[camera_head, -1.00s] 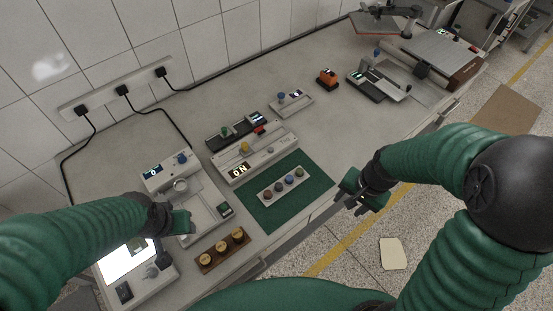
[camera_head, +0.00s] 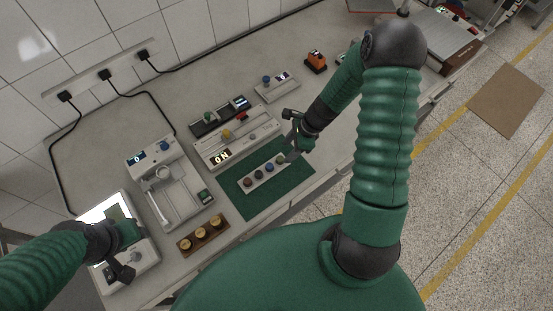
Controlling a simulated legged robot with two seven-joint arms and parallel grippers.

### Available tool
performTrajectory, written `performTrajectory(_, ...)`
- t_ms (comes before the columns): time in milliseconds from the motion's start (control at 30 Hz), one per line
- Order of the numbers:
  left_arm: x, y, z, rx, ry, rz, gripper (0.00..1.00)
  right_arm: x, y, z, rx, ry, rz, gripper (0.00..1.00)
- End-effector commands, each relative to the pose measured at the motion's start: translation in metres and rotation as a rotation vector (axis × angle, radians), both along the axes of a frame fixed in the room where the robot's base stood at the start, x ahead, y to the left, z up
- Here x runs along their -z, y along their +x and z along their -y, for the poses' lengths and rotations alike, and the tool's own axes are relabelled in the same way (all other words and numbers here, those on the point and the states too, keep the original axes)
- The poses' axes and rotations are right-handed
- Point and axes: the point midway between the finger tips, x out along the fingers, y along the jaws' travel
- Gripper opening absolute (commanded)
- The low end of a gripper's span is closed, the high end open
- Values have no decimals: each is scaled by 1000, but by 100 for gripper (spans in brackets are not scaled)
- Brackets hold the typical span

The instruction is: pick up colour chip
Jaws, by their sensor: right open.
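A pale grey rack (camera_head: 250,187) lies on a dark green mat (camera_head: 296,178) on the bench. It holds a row of small round colour chips, among them a dark red one (camera_head: 257,174), a blue one (camera_head: 270,167) and a greenish one (camera_head: 281,159) at the right end. My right gripper (camera_head: 289,153) is open over the right end of the rack, beside the greenish chip. Whether it touches the chip I cannot tell. My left gripper (camera_head: 126,247) is over the lit device at the left; its fingers are too unclear to tell their state.
Behind the mat stands a beige device (camera_head: 238,140) with an "ON" display. Left are a scale-like instrument (camera_head: 168,182) and a lit white panel (camera_head: 104,212). A wooden block with brass weights (camera_head: 203,235) stands in front. The mat's front right is clear.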

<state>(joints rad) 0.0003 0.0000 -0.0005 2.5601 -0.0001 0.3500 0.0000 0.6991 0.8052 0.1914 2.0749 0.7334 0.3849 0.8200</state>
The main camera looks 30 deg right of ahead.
Motion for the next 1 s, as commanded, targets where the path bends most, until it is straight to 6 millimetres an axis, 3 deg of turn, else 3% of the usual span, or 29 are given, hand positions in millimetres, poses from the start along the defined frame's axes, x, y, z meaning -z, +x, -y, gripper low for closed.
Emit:
performTrajectory(100,-2,0,0,0,0,0,47,23,4,-4,1,4,-2,50)
performTrajectory(333,-11,0,0,1,0,0,47,44,10,-10,0,5,-1,50)
performTrajectory(500,-20,0,0,1,0,0,47,71,19,-19,-1,3,-1,50)
performTrajectory(767,-19,0,0,1,0,0,47,79,22,-22,-2,-2,2,50)
performTrajectory(1000,-19,0,0,0,0,0,47,80,21,-19,-1,0,2,23)
